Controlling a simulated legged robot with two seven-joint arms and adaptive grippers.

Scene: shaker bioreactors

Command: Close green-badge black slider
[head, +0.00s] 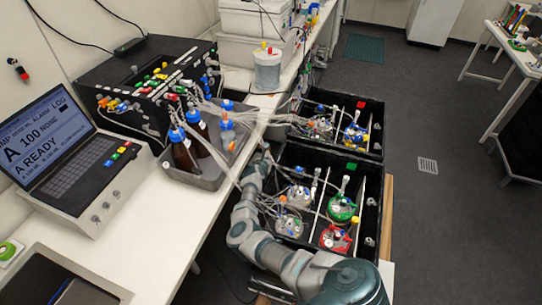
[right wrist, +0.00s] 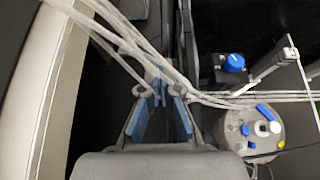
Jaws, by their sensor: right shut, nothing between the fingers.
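The near black slider (head: 373,190) is an open black box with a green badge (head: 351,166) near its far end. It holds several round vessels, among them a green-topped one (head: 342,209) and a red-topped one (head: 335,238). My right gripper (head: 264,152) is at the slider's left far side, next to the white bench edge. In the right wrist view the blue-padded fingers (right wrist: 160,95) are shut and empty, with pale tubes crossing by their tips. A vessel with blue clips (right wrist: 250,132) is right of them. My left gripper is not in view.
A second black box with a red badge (head: 361,105) stands behind. Pale tubes (head: 245,120) run from the bench into both boxes. A grey tray (head: 205,175) of blue-capped bottles and a laptop-like console (head: 75,160) stand on the bench.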

